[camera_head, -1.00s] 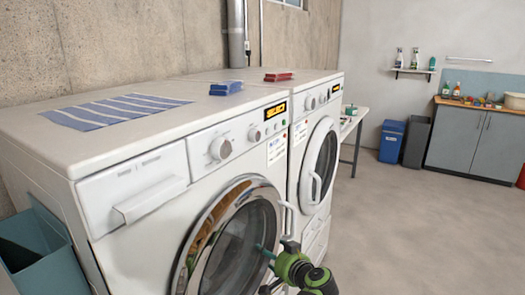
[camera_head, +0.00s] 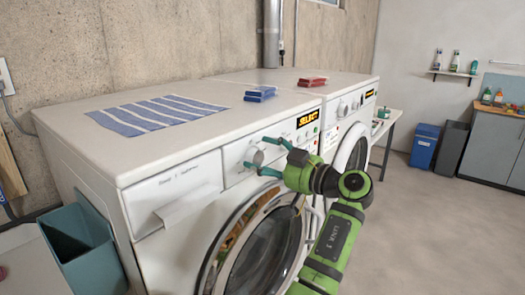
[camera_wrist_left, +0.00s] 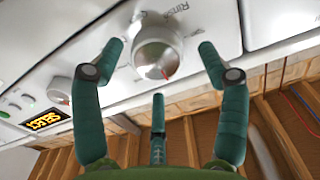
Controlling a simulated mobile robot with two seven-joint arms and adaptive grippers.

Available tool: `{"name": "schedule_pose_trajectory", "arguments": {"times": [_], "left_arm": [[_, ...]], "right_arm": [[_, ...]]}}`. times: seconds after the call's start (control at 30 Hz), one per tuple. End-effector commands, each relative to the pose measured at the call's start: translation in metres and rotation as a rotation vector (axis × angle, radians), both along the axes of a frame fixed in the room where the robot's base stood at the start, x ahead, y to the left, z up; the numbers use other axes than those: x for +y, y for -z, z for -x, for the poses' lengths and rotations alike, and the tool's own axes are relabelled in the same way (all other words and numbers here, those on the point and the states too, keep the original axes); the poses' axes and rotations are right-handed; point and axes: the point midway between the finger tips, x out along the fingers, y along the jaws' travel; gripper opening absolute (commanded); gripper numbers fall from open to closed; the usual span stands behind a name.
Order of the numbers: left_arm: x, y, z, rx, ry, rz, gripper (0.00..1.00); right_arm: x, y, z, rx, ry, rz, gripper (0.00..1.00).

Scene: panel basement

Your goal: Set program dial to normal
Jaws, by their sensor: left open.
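The display (camera_head: 307,119) reads SELECT. My right gripper is not in view.
A striped cloth (camera_head: 155,115), a blue brush-like item (camera_head: 260,94) and a red one (camera_head: 312,81) lie on the machine tops. A second machine (camera_head: 350,115) adjoins on the right. A teal bin (camera_head: 85,250) stands at lower left. Open floor (camera_head: 420,220) lies to the right.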

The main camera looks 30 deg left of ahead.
Motion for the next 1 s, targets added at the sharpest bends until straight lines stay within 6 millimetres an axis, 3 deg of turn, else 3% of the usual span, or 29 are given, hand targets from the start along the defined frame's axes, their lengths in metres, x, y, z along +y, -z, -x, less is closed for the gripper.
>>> {"name": "schedule_pose_trajectory", "arguments": {"times": [0.37, 0.5, 0.53, 1.0], "left_arm": [[0.0090, 0.0008, -0.0009, 0.000, 0.001, 0.000, 0.75], [0.0088, 0.0007, -0.0010, 0.000, 0.002, 0.000, 0.23], [0.0088, 0.0004, -0.0009, 0.000, 0.002, -0.001, 0.20], [0.0091, -0.0017, -0.0011, 0.067, 0.001, -0.012, 0.20]], "right_arm": [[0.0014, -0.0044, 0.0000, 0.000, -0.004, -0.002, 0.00], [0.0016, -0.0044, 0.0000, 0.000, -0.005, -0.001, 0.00], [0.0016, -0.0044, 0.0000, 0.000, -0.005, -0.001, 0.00], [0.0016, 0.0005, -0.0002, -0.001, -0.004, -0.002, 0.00]]}}
